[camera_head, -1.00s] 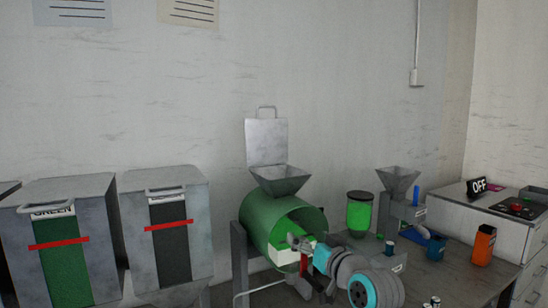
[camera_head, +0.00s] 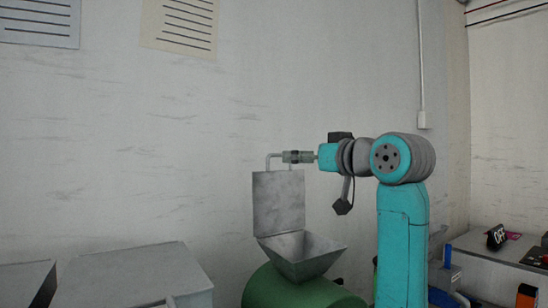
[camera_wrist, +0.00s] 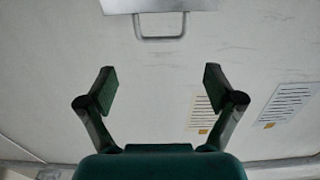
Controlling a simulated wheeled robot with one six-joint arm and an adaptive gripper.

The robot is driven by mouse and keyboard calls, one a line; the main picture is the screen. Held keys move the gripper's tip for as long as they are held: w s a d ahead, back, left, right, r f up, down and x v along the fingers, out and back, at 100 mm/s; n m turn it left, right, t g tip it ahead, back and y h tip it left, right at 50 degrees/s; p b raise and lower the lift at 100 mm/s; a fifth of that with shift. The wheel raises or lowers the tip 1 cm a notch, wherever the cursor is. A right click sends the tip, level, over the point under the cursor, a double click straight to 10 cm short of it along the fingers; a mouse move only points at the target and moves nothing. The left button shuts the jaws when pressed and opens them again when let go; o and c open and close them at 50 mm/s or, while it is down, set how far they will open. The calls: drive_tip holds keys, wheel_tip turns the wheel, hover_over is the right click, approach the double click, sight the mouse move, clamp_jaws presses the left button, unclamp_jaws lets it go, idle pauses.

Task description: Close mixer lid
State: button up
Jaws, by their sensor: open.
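The mixer lid (camera_head: 279,203) is a grey metal plate standing upright at the back of the hopper (camera_head: 303,252) on the green mixer drum (camera_head: 300,291). Its handle (camera_head: 268,160) is a thin metal loop on the top edge. My gripper (camera_head: 287,157) is level with the handle and overlaps its right side in the head view. In the wrist view my gripper (camera_wrist: 157,88) is open with nothing between its fingers. The lid (camera_wrist: 158,5) and handle (camera_wrist: 160,38) lie beyond the fingertips at the top, lined up with the gap. Touching is not visible.
Grey bins (camera_head: 130,277) stand at lower left. The wall behind carries paper sheets (camera_head: 180,25). Space left of the lid is clear.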

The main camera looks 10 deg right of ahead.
sight(281, 156)
drive_tip(key=x, duration=1)
drive_tip(key=shift+w+a, duration=0.15)
drive_tip(key=shift+w, duration=0.15)
